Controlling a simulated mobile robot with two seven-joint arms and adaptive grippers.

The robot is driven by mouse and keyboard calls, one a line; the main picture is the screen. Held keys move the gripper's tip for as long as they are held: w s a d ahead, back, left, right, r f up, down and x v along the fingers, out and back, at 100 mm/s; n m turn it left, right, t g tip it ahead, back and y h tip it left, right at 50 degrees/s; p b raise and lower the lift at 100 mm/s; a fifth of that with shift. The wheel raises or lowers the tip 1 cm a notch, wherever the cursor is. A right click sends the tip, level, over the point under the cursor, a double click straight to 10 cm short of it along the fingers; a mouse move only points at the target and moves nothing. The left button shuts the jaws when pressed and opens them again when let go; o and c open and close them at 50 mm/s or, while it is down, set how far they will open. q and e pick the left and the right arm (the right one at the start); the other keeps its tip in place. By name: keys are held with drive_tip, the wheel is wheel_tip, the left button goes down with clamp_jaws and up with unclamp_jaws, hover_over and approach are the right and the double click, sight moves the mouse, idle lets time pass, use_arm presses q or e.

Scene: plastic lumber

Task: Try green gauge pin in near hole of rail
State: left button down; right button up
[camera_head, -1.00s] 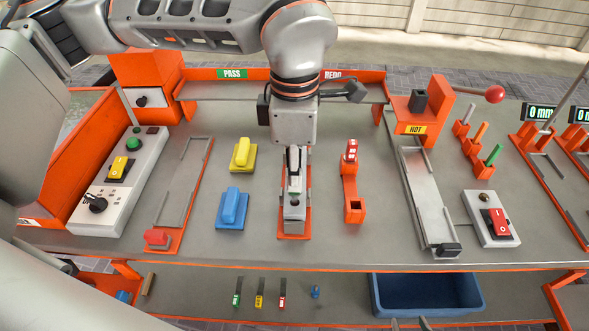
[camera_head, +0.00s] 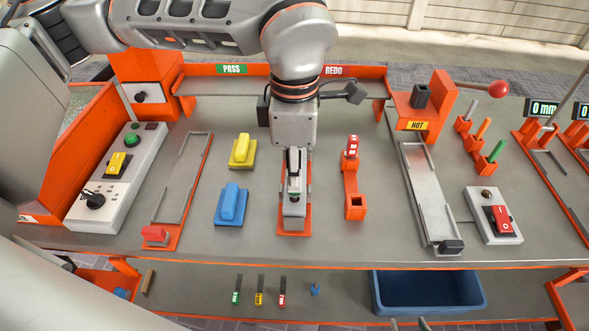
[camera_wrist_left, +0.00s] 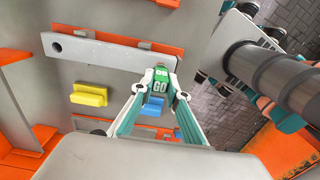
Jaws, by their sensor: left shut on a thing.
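The grey rail (camera_head: 294,223) lies lengthwise on an orange fixture at mid-bench. It also shows in the wrist view as a long bar (camera_wrist_left: 100,54), with one round hole at its far end. My left gripper (camera_head: 294,186) is above the rail's nearer part and shut on the green gauge pin. In the wrist view the pin (camera_wrist_left: 158,83), marked GO, sits between the fingertips (camera_wrist_left: 157,87). The near hole is hidden behind the pin and fingers, so I cannot tell whether the pin's tip is in it. Two small grey tips, possibly my right gripper (camera_head: 410,323), show at the bottom edge.
A yellow block (camera_head: 241,152) and a blue block (camera_head: 231,203) stand left of the rail. An orange stand with a red-and-white piece (camera_head: 351,148) is on its right. PASS and REDO shelves (camera_head: 290,85) lie behind. A blue bin (camera_head: 428,295) is below.

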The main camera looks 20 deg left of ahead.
use_arm(q)
drive_tip(key=shift+f+b, duration=0.5)
drive_tip(key=shift+f, duration=0.45)
use_arm(e)
drive_tip(key=shift+s+f, duration=0.3)
drive_tip(key=shift+f, duration=0.45)
use_arm(q)
drive_tip(key=shift+r, duration=0.1)
use_arm(e)
drive_tip(key=shift+r, duration=0.1)
idle(1.0)
use_arm(q)
drive_tip(key=shift+r+p, duration=2.15)
drive_tip(key=shift+r, duration=1.55)
use_arm(e)
drive_tip(key=shift+w+r, duration=0.25)
drive_tip(key=shift+r, duration=0.7)
drive_tip(key=shift+w+r, duration=0.3)
drive_tip(key=shift+r, duration=0.6)
drive_tip(key=shift+w+r, duration=0.25)
drive_tip(key=shift+r, duration=0.7)
drive_tip(key=shift+d, duration=0.1)
